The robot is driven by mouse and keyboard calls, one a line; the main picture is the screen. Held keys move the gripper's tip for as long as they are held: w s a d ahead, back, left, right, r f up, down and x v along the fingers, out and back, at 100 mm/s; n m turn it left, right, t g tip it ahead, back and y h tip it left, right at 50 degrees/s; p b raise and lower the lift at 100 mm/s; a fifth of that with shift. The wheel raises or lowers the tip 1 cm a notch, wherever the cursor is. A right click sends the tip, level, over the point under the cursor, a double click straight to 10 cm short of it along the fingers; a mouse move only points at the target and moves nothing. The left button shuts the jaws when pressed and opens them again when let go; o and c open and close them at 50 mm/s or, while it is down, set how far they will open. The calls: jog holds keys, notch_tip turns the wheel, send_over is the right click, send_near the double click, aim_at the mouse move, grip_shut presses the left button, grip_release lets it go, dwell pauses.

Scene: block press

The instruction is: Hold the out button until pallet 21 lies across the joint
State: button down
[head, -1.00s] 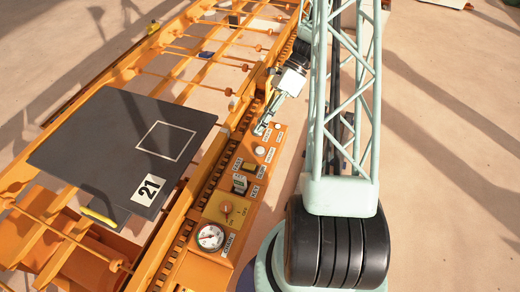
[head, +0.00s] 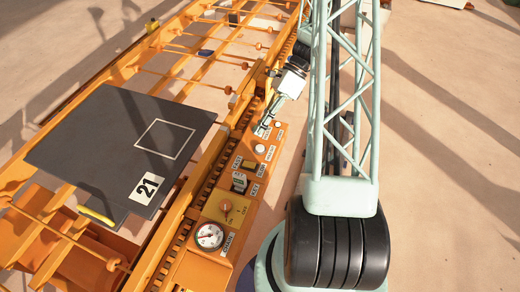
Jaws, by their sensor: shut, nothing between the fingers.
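Pallet 21 (head: 105,140) is a dark grey plate with a white square outline and a "21" label. It lies flat on the orange roller frame at the left of the head view. My gripper (head: 262,131) is shut and points down at the far end of the orange control panel (head: 213,232). Its tips are at or just above the panel; I cannot tell if they touch a button.
The panel also carries a yellow plate with a knob (head: 226,207) and a round gauge (head: 209,236). The orange roller frame (head: 165,98) runs away behind the pallet, its far part mostly bare. Open sandy floor (head: 450,150) lies to the right.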

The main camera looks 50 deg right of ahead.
aim_at(260, 147)
jog(key=shift+f+b, duration=1.15)
jog(key=shift+f, duration=0.7)
jog(key=shift+f+b, duration=0.4)
jog(key=shift+f, duration=0.9)
